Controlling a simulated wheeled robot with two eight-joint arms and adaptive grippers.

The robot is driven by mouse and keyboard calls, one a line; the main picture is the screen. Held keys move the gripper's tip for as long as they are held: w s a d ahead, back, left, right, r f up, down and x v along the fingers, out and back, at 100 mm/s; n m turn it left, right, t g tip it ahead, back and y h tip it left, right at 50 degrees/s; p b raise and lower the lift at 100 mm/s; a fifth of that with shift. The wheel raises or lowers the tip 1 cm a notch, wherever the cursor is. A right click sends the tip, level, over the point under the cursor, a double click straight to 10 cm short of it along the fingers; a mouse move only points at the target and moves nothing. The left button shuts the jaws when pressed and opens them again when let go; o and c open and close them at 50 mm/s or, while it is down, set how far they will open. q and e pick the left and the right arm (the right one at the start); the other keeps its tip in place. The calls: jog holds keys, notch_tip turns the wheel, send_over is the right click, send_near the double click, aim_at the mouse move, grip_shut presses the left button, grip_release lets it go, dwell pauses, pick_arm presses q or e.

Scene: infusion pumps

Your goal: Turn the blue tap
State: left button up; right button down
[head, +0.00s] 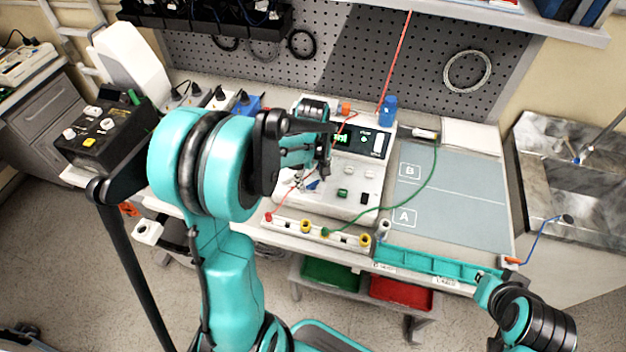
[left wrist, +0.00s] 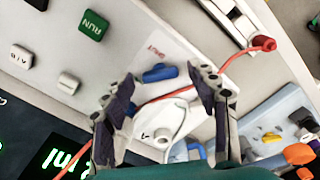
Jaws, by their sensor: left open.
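The blue tap (left wrist: 160,73) lies on a pale panel marked with red lettering in the left wrist view. It is between and just beyond the tips of my left gripper (left wrist: 163,79), which is open with a finger on each side. I see no clear contact. A thin red line (left wrist: 172,93) crosses between the fingers near the tap. A white round fitting (left wrist: 162,136) sits between the fingers closer to the wrist. In the head view my left gripper (head: 318,174) is over the front left of the pump (head: 345,198), where a small blue part (head: 313,184) shows.
A green RUN button (left wrist: 93,25) and white buttons are left of the tap. A red connector (left wrist: 263,43) is at upper right. A grey mat (head: 455,205) with areas A and B is right of the pump. A green cable (head: 428,178) loops across it.

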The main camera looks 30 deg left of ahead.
pick_arm(q)
jog(key=c, duration=1.2)
jog(key=shift+o, duration=0.2)
jog(key=shift+m, duration=0.4)
jog(key=m, duration=0.4)
jog(key=shift+m, duration=0.3)
jog(key=shift+m+b, duration=0.35)
jog(key=shift+m, duration=1.95)
jog(key=o, duration=1.2)
jog(key=shift+c, duration=0.2)
